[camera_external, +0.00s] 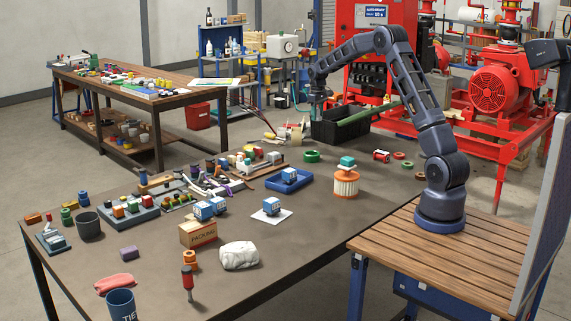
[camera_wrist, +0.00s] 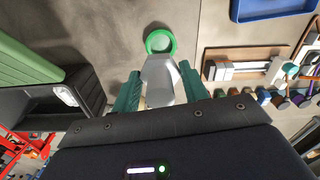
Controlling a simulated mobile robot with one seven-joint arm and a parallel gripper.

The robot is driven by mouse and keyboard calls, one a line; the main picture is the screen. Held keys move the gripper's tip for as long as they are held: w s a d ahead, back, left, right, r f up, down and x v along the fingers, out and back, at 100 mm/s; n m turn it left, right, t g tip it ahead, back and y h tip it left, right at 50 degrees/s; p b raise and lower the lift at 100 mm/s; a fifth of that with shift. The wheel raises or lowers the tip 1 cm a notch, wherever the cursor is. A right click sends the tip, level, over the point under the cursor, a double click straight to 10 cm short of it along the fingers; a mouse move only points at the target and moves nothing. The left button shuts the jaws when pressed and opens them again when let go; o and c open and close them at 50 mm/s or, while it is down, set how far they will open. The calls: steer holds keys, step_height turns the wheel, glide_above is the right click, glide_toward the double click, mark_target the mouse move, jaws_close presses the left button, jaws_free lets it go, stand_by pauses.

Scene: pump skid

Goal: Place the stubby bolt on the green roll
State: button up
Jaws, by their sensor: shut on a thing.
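The green roll (camera_external: 312,156) lies flat on the dark table, at the table's far side. In the wrist view the green roll (camera_wrist: 150,51) shows as a ring just past my fingertips, partly overlapped by the held thing. My gripper (camera_external: 318,104) is above the table near the black bin. In the wrist view my gripper (camera_wrist: 160,88) has its teal fingers on both sides of a pale grey piece, seemingly the stubby bolt (camera_wrist: 161,80), and is shut on it. The bolt is too small to make out in the external view.
A black bin (camera_external: 326,135) with a long green piece (camera_external: 370,114) stands beside the roll. A blue tray (camera_external: 305,184) holding a box is nearer. An orange-and-white filter (camera_external: 346,184) stands to the right. A wooden board (camera_wrist: 238,54) with parts shows in the wrist view.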

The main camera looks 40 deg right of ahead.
step_height(320, 180, down, 16)
steer(key=shift+f, duration=0.2)
stand_by(0.4)
steer(key=shift+f, duration=0.65)
steer(key=o, duration=1)
steer(key=shift+o, duration=0.2)
steer(key=shift+r, duration=0.1)
